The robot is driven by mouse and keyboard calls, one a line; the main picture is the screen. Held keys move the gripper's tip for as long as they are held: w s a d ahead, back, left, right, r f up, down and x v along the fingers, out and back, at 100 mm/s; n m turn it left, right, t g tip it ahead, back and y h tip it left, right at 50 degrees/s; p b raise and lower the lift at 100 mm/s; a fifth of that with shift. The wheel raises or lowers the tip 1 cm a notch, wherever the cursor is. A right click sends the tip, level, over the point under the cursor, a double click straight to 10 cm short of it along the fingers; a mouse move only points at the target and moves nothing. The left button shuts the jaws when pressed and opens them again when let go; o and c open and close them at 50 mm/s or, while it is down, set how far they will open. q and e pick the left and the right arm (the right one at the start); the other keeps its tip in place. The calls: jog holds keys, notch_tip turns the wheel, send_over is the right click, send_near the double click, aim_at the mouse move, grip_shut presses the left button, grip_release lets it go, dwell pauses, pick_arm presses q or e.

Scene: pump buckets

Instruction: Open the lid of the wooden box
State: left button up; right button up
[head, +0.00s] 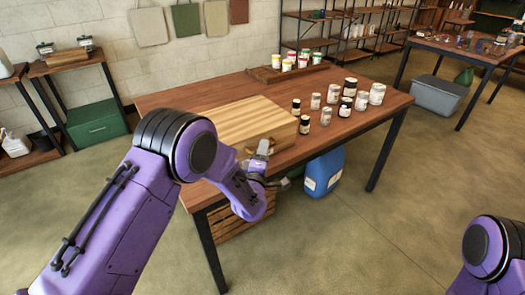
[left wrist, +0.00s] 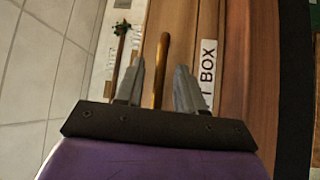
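The wooden box (head: 222,122), with a pale striped lid, sits shut on the brown table (head: 330,118). My left gripper (head: 262,148) is at the box's front side, near its right end. In the left wrist view the fingers (left wrist: 162,82) are apart. A thin curved brass-coloured handle (left wrist: 162,55) shows between them with a gap on each side. A white label reading "BOX" (left wrist: 208,62) is on the wooden face beside the right finger. My right gripper is out of the head view; only part of its arm shows at the lower right.
Several small jars (head: 347,96) stand on the table right of the box. A tray of paint pots (head: 288,68) is at the back. A blue jug (head: 324,172) and a wooden crate (head: 240,218) are below the table. Table space left of the jars' front is clear.

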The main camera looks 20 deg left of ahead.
pick_arm(q)
grip_shut()
jog(key=shift+r, duration=0.15)
